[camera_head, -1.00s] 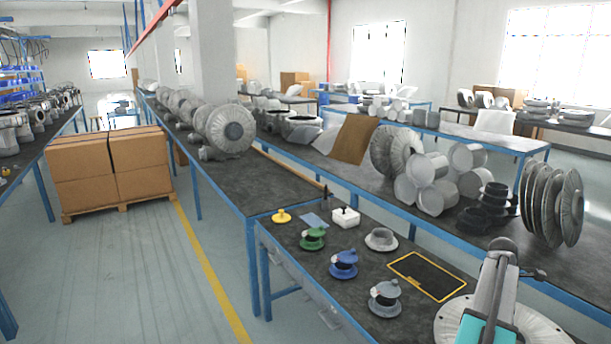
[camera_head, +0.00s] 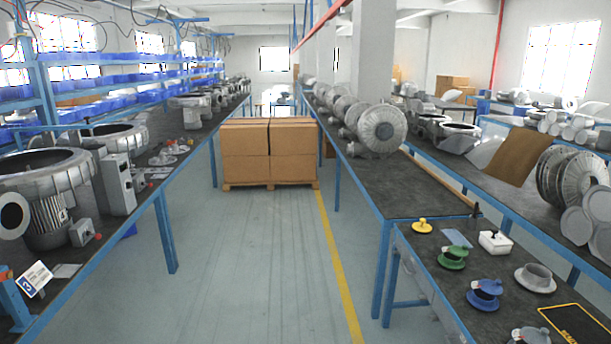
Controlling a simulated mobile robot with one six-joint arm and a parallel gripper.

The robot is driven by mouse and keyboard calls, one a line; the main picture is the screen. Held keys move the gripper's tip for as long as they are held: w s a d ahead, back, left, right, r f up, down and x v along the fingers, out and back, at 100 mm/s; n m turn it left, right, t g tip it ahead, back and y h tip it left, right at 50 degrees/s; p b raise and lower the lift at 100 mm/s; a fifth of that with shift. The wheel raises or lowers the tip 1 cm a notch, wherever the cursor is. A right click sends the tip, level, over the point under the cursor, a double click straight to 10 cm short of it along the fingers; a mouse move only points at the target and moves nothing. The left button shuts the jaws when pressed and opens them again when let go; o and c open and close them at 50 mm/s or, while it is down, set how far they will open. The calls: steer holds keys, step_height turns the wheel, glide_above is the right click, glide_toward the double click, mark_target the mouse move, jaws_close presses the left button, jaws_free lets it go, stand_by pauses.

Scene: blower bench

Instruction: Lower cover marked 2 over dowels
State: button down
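Flanged parts with knobs stand on the right front bench (camera_head: 421,258). They are a green one (camera_head: 453,257), a blue one (camera_head: 485,294) and a grey one (camera_head: 530,336) cut by the lower edge. A pale grey flanged ring (camera_head: 535,278) sits to their right. No number can be read on any of them, so I cannot tell which is the cover marked 2. No dowels can be made out. On the left bench stands a large open blower housing (camera_head: 45,190) above a finned motor. A blue and white sign card (camera_head: 34,280) is at its front. My gripper is out of view.
A small yellow knobbed part (camera_head: 422,226), a white box (camera_head: 495,242) and a yellow-edged black mat (camera_head: 578,324) are also on the right bench. Cardboard boxes on a pallet (camera_head: 268,152) stand in the aisle. The floor (camera_head: 260,270) before them is clear.

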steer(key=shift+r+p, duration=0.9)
steer(key=shift+p, duration=0.75)
stand_by(3.4)
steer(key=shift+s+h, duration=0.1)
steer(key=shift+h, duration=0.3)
stand_by(1.2)
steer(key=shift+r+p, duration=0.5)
steer(key=shift+p, duration=0.15)
stand_by(0.7)
